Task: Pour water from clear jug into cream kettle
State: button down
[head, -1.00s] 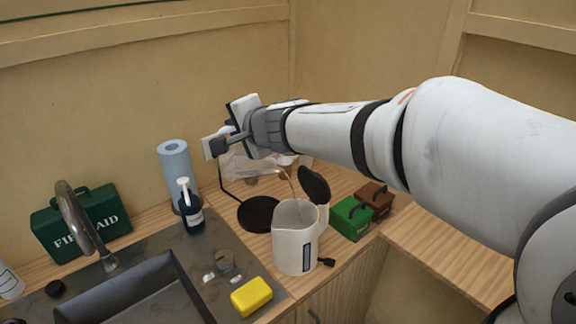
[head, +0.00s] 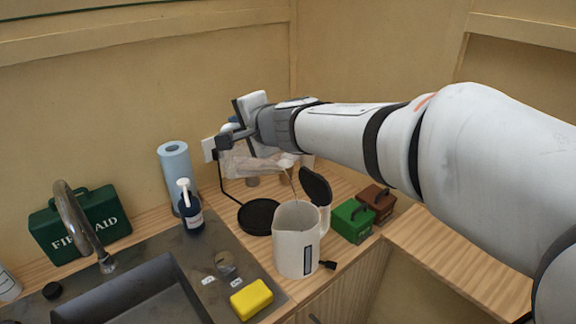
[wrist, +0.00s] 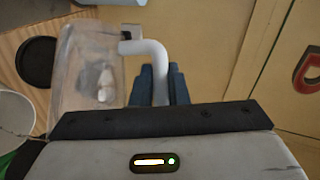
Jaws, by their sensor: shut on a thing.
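The cream kettle (head: 295,250) stands upright on the counter with its dark lid (head: 316,186) swung open. The clear jug (head: 250,162) is tilted on its side above and behind the kettle. A thin stream of water (head: 292,180) falls from the jug toward the kettle's open top. My gripper (wrist: 158,88) is shut on the jug's white handle (wrist: 150,55) in the wrist view. The jug's clear body (wrist: 88,75) lies left of the fingers there, and the kettle's rim (wrist: 14,112) shows at the left edge. The water level inside the kettle is hidden.
A black round base (head: 258,216) lies behind the kettle. Green (head: 352,221) and brown (head: 377,198) boxes stand right of it. A yellow sponge (head: 251,298), soap bottle (head: 190,208), blue roll (head: 175,170), sink (head: 150,290) and first aid case (head: 80,225) are to the left.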

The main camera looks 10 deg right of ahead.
jog(key=shift+s+d+r, duration=0.1)
jog(key=shift+d+r, duration=0.1)
jog(key=shift+d, duration=0.3)
dwell(0.4)
jog(key=shift+a+p, duration=0.8)
jog(key=shift+p, duration=0.15)
jog(key=p, duration=0.1)
jog(key=a+f+h+p, duration=0.1)
jog(key=p, duration=0.1)
jog(key=shift+w+n+g, duration=0.25)
jog(key=shift+n+g, duration=0.15)
jog(key=shift+w+a+f+n+h+p, duration=0.15)
jog(key=shift+a+f+h+p, duration=0.1)
jog(key=shift+f+p, duration=0.15)
jog(key=shift+s+a+f+n+h+p, duration=0.1)
jog(key=shift+a+f+n+h+p, duration=0.05)
jog(key=shift+a+f+h+p, duration=0.15)
jog(key=shift+w+d+f, duration=0.1)
jog(key=shift+f, duration=0.15)
jog(key=shift+a+f+p, duration=0.15)
jog(key=shift+a+p, duration=0.1)
jog(key=shift+p, duration=0.25)
jog(key=shift+w+a+f+n+g+h, duration=0.1)
jog(key=shift+a+f+n+g+h, duration=0.2)
jog(key=shift+f, duration=0.2)
jog(key=shift+w+a+f+n+g+h, duration=0.1)
jog(key=shift+a+f+g+h, duration=0.1)
jog(key=shift+f+h, duration=0.2)
jog(key=shift+s+d+f, duration=0.1)
jog(key=shift+f, duration=0.05)
